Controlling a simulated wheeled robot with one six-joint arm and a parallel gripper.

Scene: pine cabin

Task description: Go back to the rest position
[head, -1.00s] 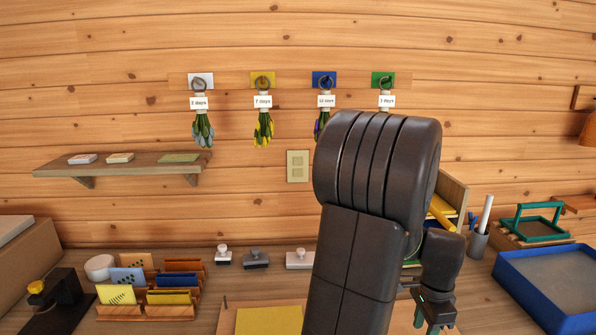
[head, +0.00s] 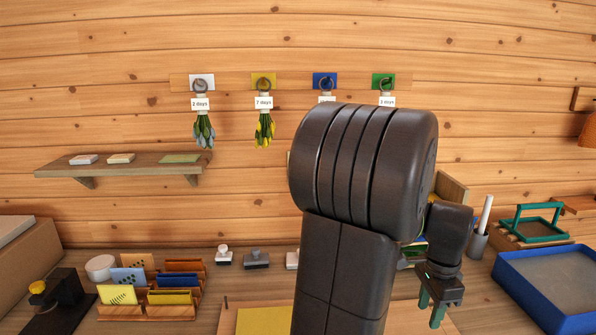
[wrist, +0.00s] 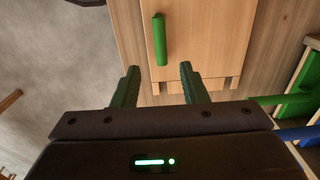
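My gripper (head: 431,308) hangs at the right of my dark arm in the head view, above the workbench (head: 210,318). In the wrist view my gripper (wrist: 159,72) has its two green fingers apart, with nothing between them. A pale wooden panel with a green bar handle (wrist: 160,40) lies beyond the fingertips. My arm hides part of the bench, the wall and the bunch under the blue plate.
Flower bunches (head: 204,130) hang from wall hooks. A shelf (head: 120,168) holds small blocks. A card rack (head: 150,311), stamps (head: 256,259) and a yellow sheet (head: 265,321) are on the bench. A blue tray (head: 548,290) and a pen cup (head: 477,243) stand at right.

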